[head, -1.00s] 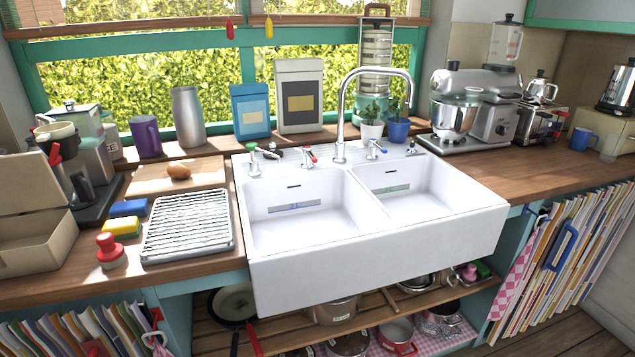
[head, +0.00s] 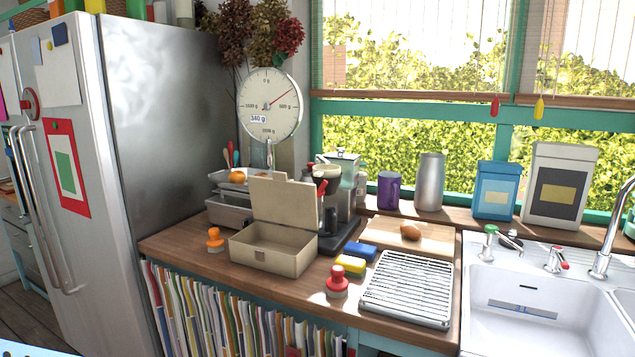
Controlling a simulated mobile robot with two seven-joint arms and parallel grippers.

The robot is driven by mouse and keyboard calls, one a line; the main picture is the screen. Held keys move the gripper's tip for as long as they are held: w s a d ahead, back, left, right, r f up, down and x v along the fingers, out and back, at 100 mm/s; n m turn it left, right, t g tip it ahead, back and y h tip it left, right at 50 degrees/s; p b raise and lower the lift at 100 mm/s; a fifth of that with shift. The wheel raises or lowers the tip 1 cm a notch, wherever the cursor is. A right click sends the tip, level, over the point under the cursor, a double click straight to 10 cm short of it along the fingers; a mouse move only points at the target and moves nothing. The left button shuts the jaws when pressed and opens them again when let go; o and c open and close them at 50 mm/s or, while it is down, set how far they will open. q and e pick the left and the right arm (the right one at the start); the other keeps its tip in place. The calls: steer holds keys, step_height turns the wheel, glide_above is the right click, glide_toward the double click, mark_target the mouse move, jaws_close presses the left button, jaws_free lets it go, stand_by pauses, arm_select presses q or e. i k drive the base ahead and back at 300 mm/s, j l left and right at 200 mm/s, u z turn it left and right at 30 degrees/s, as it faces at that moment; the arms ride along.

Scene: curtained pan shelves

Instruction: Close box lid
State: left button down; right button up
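A beige box (head: 268,254) stands on the wooden counter, left of the coffee machine. Its lid (head: 283,201) is hinged at the back and stands up, open. The inside of the box looks empty. Neither of my grippers shows in the head view.
An orange-topped stamp-like object (head: 215,240) stands left of the box and a red one (head: 337,282) to its right. A coffee machine (head: 340,205) is close behind the box. Blue and yellow sponges (head: 351,264) and a drying rack (head: 408,288) lie to the right. A fridge (head: 165,150) rises at the left.

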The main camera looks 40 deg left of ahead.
mark_target(279, 200)
steer(key=u, duration=1.55)
steer(key=i+j, duration=0.55)
steer(key=i+z, duration=0.1)
steer(key=z, duration=1)
